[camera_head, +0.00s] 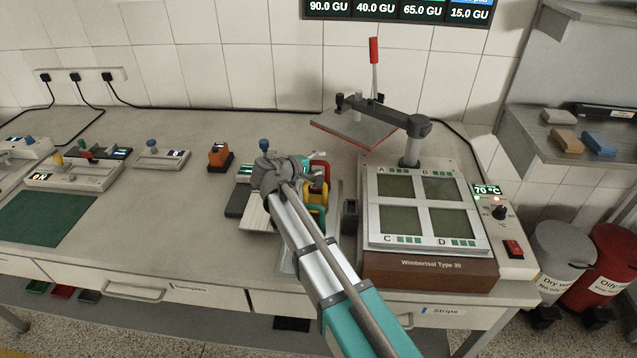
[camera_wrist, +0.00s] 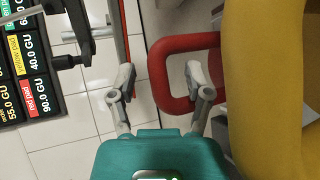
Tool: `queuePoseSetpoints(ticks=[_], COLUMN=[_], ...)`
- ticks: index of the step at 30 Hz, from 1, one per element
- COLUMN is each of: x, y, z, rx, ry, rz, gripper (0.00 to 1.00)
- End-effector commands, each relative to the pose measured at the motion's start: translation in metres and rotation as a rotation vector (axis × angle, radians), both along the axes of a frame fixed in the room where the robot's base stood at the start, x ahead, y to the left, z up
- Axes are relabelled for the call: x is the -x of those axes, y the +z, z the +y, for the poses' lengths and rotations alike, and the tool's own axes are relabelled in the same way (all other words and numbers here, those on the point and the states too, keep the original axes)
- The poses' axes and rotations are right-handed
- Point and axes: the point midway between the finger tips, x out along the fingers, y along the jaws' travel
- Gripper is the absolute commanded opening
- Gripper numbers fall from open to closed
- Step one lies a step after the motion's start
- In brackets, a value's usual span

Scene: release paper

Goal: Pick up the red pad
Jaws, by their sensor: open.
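The red pad shows as a red loop handle (camera_wrist: 158,78) in the wrist view and as a small red piece (camera_head: 320,168) just beyond my arm's end in the head view. Its body is hidden. My gripper (camera_wrist: 158,84) is open and empty. In the wrist view the left side of the red loop lies between its two fingertips, and the right finger overlaps the loop's opening. I cannot tell whether they touch. My wrist hides most of the gripper in the head view.
A yellow handle (camera_head: 316,198) stands close by and fills the right of the wrist view (camera_wrist: 255,90). A heated plate device (camera_head: 372,242) with a press arm (camera_head: 385,112) stands to the right. A green mat (camera_head: 45,218) lies left.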

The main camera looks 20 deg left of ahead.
Motion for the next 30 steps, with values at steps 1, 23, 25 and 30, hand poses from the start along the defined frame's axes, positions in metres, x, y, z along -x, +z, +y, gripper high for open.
queuePoseSetpoints(ticks=[1, 23, 25, 30], x=[0.0, -0.0007, -0.0008, -0.0008], y=[0.0001, -0.0001, 0.0007, 0.0004], z=[-0.0002, -0.0009, -0.001, -0.0007], rx=[0.0, 0.0, 0.001, 0.0], ry=[0.0, -0.002, -0.002, -0.001], rz=[0.0, 0.0, -0.002, -0.001], gripper=[0.64, 0.0, 0.0, 0.0])
